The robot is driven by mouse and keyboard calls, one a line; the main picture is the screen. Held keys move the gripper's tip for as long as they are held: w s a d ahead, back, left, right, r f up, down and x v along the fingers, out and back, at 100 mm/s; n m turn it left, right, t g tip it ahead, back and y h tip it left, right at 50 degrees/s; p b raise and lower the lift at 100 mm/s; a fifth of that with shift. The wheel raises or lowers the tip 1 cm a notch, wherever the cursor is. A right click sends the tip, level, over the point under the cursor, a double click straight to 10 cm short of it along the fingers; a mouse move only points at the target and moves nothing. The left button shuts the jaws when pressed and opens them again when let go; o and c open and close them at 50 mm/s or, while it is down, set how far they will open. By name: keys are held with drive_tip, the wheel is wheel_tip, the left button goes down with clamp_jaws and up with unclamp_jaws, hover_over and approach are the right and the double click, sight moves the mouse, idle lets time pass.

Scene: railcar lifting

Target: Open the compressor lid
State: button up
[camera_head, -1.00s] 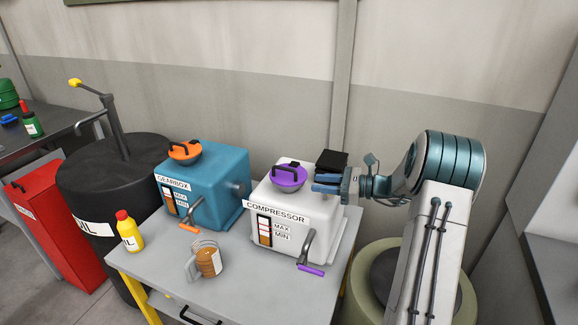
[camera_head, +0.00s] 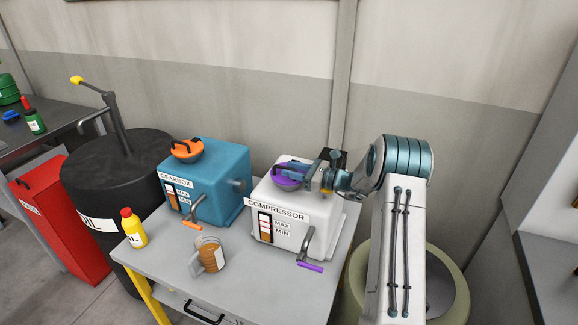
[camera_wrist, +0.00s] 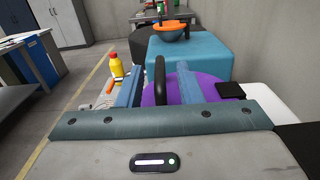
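The white compressor (camera_head: 291,215) stands on the table, its round purple lid (camera_head: 285,183) on top. My gripper (camera_head: 292,168) is at the lid, reaching in from the right and covering part of it in the head view. In the wrist view, the two blue fingers of my gripper (camera_wrist: 158,82) are apart. The lid's black handle (camera_wrist: 159,78) stands between them, with a gap showing on each side. The purple lid (camera_wrist: 213,88) lies behind and beside the right finger. Whether a fingertip touches the lid cannot be told.
The blue gearbox (camera_head: 208,185) with an orange lid (camera_head: 187,150) stands left of the compressor. A yellow bottle (camera_head: 133,228) and a brown-filled jug (camera_head: 208,256) stand on the table (camera_head: 180,262). A purple-handled lever (camera_head: 310,266) is at the compressor's front. A wall is close behind.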

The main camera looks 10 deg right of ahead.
drive_tip(key=shift+w+a, duration=0.4)
drive_tip(key=shift+a, duration=0.1)
clamp_jaws()
